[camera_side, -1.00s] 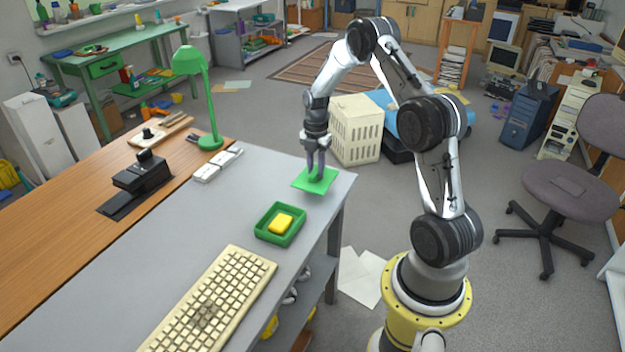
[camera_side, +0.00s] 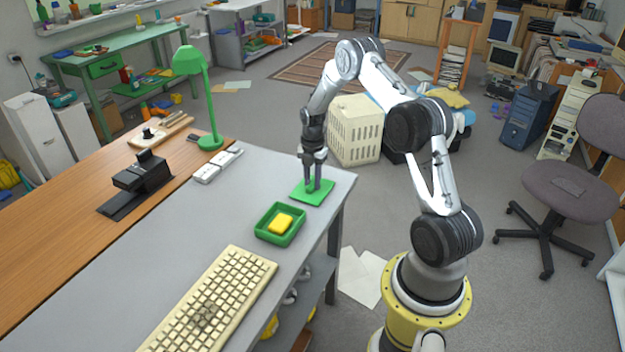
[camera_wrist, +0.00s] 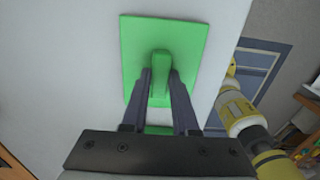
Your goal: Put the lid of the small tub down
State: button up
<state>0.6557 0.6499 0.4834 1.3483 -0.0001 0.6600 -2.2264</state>
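The lid (camera_side: 326,194) is a flat green square with an upright handle. It is level at the grey table's far right corner, on the surface or very close above it; I cannot tell whether it touches. My gripper (camera_side: 312,188) points down from above, shut on the lid's handle. In the wrist view my gripper (camera_wrist: 160,72) has a finger on each side of the handle, and the lid (camera_wrist: 190,45) spreads out below. The small green tub (camera_side: 262,232) stands uncovered nearer the camera, with a yellow block (camera_side: 281,223) inside.
A beige keyboard (camera_side: 215,300) lies on the near part of the grey table (camera_side: 240,190). White blocks (camera_side: 217,166) and a green lamp (camera_side: 210,143) stand to the left. The table's right edge is close to the lid. Grey surface between lid and blocks is clear.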

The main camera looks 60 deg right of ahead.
aim_at(313, 182)
jog(key=o, duration=0.4)
notch_tip(313, 182, up, 12)
jog(key=a+r+m+t, duration=0.1)
jog(key=a+r+m, duration=0.2)
jog(key=a+r, duration=0.6)
jog(key=s+a+r+m+t+h, duration=0.1)
jog(key=s+a+r+m+t, duration=0.1)
jog(key=s+a+r+m, duration=0.6)
jog(key=shift+s+a+r+m+t+y, duration=0.2)
jog(key=shift+s+a+m+t, duration=0.25)
jog(key=shift+s+a+m, duration=1.3)
jog(key=shift+s+a+r+m+t+y, duration=0.2)
jog(key=shift+s+a+m+t, duration=0.3)
jog(key=shift+s+a, duration=2.35)
jog(key=shift+s+a+r+m+t+y, duration=0.1)
jog(key=shift+s+a+r+m+t, duration=0.25)
jog(key=shift+s+a+m, duration=1.45)
